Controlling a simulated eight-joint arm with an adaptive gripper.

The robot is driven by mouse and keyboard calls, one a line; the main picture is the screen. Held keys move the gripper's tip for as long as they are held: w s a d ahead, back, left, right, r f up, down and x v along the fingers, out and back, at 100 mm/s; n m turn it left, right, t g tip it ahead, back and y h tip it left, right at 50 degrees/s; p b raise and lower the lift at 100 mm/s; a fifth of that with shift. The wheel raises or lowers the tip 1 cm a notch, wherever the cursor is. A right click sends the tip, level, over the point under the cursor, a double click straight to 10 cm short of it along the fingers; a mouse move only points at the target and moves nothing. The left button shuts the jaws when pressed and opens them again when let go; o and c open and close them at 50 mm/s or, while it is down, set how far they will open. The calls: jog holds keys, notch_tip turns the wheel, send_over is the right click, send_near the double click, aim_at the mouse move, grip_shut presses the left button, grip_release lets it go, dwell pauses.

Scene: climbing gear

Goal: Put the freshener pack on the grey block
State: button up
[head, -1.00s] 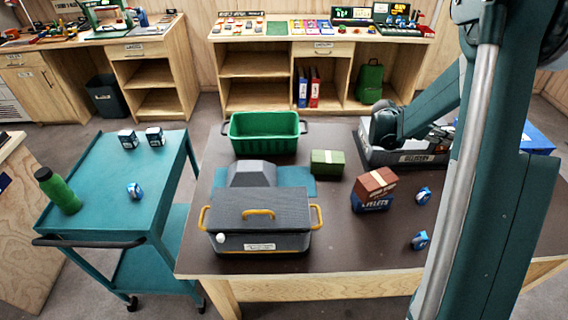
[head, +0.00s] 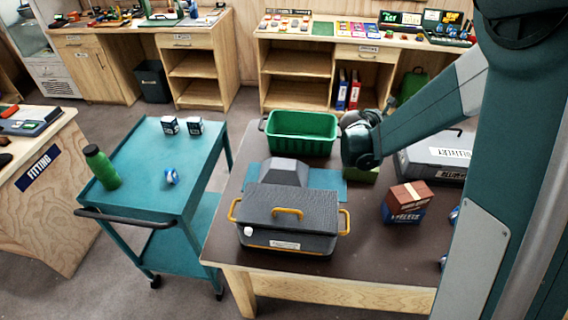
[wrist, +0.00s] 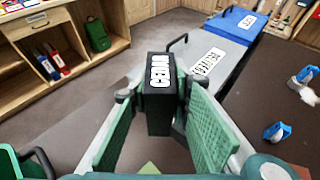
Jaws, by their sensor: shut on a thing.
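The freshener pack, a black box with white lettering (wrist: 158,98), stands between the two green finger pads of my gripper (wrist: 160,112) in the wrist view. The pads press on its sides and hold it up. In the head view my gripper is mostly hidden behind the wrist, near the back of the table, by the green bin. The grey block (head: 284,171), with sloped sides and a flat top, sits on a teal mat (head: 330,177) left of and nearer than my gripper. Its top is bare. Its front is partly hidden behind a grey case.
The grey case (head: 289,215) has yellow handles. The green bin (head: 301,135) stands behind the block. A brown-and-blue box stack (head: 404,203) and a grey toolbox (head: 432,158) stand to the right.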

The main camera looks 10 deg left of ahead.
jog(key=s+a+r+n+t+y, duration=0.1)
jog(key=s+a+n+y, duration=0.2)
jog(key=a, duration=1.1)
jog(key=s+a+r+n+t+y, duration=0.2)
jog(key=s+a+n+y, duration=0.1)
jog(key=a, duration=1.1)
jog(key=s+a+r+n+t+y+p, duration=0.1)
jog(key=s+a+r+n+y, duration=0.1)
jog(key=a, duration=1.2)
jog(key=s+n+y, duration=0.1)
jog(key=s+y, duration=0.1)
jog(key=s, duration=0.1)
jog(key=shift+s+a+n+t, duration=0.3)
jog(key=shift+a+n, duration=0.05)
jog(key=shift+n, duration=0.05)
jog(key=shift+f+b, duration=0.55)
jog(key=shift+f, duration=2.25)
jog(key=shift+f, duration=0.15)
jog(key=shift+f+b, duration=0.5)
jog(key=shift+f, duration=1.45)
jog(key=shift+f, duration=0.1)
